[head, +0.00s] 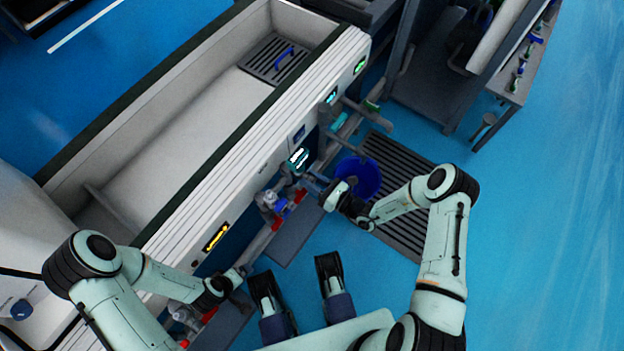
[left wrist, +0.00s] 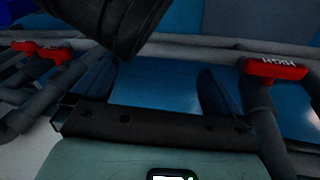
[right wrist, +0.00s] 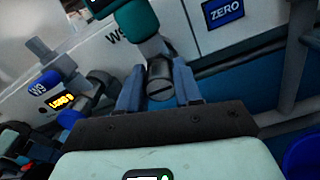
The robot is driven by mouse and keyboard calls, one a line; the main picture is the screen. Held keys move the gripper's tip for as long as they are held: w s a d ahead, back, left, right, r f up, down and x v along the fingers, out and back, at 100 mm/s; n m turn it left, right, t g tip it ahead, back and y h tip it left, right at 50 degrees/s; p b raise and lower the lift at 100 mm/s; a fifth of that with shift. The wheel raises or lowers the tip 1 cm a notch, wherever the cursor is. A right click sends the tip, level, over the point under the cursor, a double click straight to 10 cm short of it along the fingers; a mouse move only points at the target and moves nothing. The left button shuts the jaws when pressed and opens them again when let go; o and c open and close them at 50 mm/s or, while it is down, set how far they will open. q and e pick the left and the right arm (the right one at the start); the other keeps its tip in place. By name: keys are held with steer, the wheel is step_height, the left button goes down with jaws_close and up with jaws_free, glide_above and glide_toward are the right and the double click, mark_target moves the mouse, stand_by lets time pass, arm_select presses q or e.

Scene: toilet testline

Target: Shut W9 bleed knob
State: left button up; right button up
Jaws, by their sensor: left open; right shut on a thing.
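In the right wrist view my right gripper (right wrist: 158,88) is shut on a short grey cylindrical knob (right wrist: 160,78), one finger on each side. A teal fitting (right wrist: 137,18) sits just above it, and "W9" is printed on the white panel (right wrist: 88,52) behind. In the head view my right gripper (head: 328,193) is at the pipework on the bench front; the knob is too small to make out there. My left gripper (head: 238,275) is low by the bench front, farther left. The left wrist view shows its fingers (left wrist: 155,90) apart with nothing between them.
A blue valve part marked W9 (right wrist: 45,82) stands left of the knob. Red handles, one marked HIGH (left wrist: 275,68), are near my left gripper. A blue bucket (head: 362,176) stands on a floor grate (head: 408,165). Blue floor at right is clear.

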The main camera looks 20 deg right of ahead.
steer(key=o, duration=1)
steer(key=shift+r, duration=0.1)
steer(key=p+v, duration=0.1)
steer(key=v, duration=0.5)
steer(key=shift+s+d, duration=0.15)
arm_select(q)
steer(key=r, duration=0.1)
steer(key=d+r+p, duration=0.1)
steer(key=r, duration=0.1)
steer(key=shift+s+d+r, duration=0.2)
steer(key=shift+s+d, duration=0.05)
arm_select(e)
glide_toward(314, 182)
steer(key=v, duration=0.2)
steer(key=shift+s+d, duration=0.2)
steer(key=shift+d, duration=0.1)
